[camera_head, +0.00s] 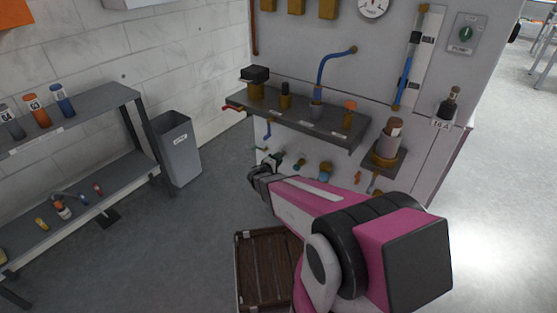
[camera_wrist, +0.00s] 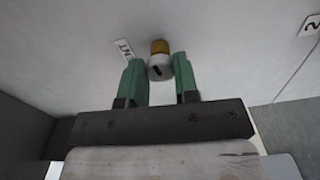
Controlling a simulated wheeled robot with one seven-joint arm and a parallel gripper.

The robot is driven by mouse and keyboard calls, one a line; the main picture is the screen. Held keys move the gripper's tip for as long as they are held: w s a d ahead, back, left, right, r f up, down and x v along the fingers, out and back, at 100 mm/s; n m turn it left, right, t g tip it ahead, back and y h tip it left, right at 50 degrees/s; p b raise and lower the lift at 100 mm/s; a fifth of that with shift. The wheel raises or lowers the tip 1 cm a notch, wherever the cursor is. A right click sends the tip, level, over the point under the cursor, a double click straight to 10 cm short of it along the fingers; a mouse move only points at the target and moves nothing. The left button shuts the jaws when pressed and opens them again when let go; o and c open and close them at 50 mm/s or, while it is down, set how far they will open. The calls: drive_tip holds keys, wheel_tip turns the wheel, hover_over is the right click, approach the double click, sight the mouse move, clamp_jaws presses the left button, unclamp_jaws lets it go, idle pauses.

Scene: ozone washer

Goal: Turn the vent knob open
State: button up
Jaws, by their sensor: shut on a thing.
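In the wrist view, a small pale grey knob (camera_wrist: 160,72) with a dark mark on its face sits on a brass collar (camera_wrist: 160,47) on the light panel. A small label (camera_wrist: 124,51) is beside it; its text is hard to read. My gripper (camera_wrist: 158,64) has its two green fingers on either side of the knob, shut on it. In the head view, my gripper (camera_head: 262,170) is low at the left part of the machine front, below its ledge. The knob cannot be made out in the head view.
The grey ledge (camera_head: 335,134) with valves overhangs the lower panel. A brown crate (camera_head: 258,285) stands on the floor below my arm. A grey bin (camera_head: 178,148) and a bottle shelf (camera_head: 80,116) are left.

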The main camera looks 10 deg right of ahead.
drive_tip(key=m, duration=0.6)
drive_tip(key=shift+f, duration=0.15)
drive_tip(key=shift+m, duration=0.4)
drive_tip(key=o, duration=0.9)
drive_tip(key=v, duration=1.1)
